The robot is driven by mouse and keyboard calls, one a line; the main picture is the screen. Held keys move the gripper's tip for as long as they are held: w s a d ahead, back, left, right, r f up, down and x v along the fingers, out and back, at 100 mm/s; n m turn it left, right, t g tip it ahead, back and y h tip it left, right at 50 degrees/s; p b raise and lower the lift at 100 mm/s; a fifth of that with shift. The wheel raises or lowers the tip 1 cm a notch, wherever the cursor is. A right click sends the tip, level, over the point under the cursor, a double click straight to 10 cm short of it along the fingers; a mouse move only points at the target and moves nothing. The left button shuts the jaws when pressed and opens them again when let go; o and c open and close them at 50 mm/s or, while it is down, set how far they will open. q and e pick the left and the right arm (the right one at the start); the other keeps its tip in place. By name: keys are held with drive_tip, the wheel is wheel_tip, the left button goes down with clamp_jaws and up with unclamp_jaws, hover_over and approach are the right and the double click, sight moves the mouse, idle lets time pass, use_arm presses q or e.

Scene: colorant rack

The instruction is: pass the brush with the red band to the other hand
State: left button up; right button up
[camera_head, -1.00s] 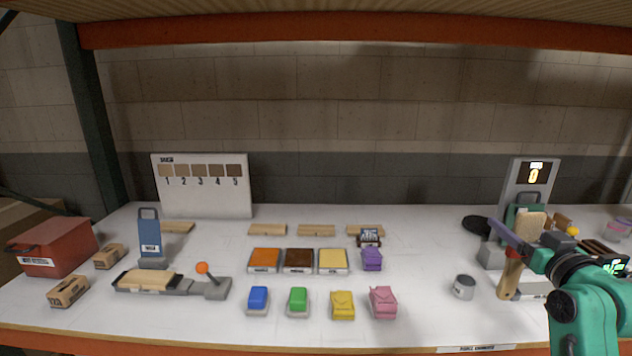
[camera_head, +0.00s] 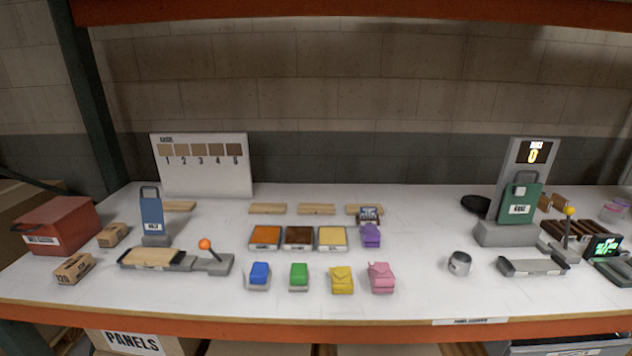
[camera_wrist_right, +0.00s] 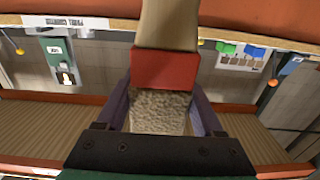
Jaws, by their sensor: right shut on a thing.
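The brush with the red band (camera_wrist_right: 165,70) is in the right wrist view. It has a pale wooden handle (camera_wrist_right: 169,24) running off the top, a red band and light speckled bristles (camera_wrist_right: 160,112). My right gripper (camera_wrist_right: 163,84) is shut on it, with one purple finger on each side near the band and bristles. The brush is clear of the shelf. Neither the brush nor my right gripper shows in the head view. My left gripper is in neither view.
The front middle right is clear. An orange beam (camera_head: 300,12) crosses above.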

drive_tip(key=shift+s+a+f, duration=0.3)
drive_tip(key=shift+a+f, duration=0.05)
idle(0.3)
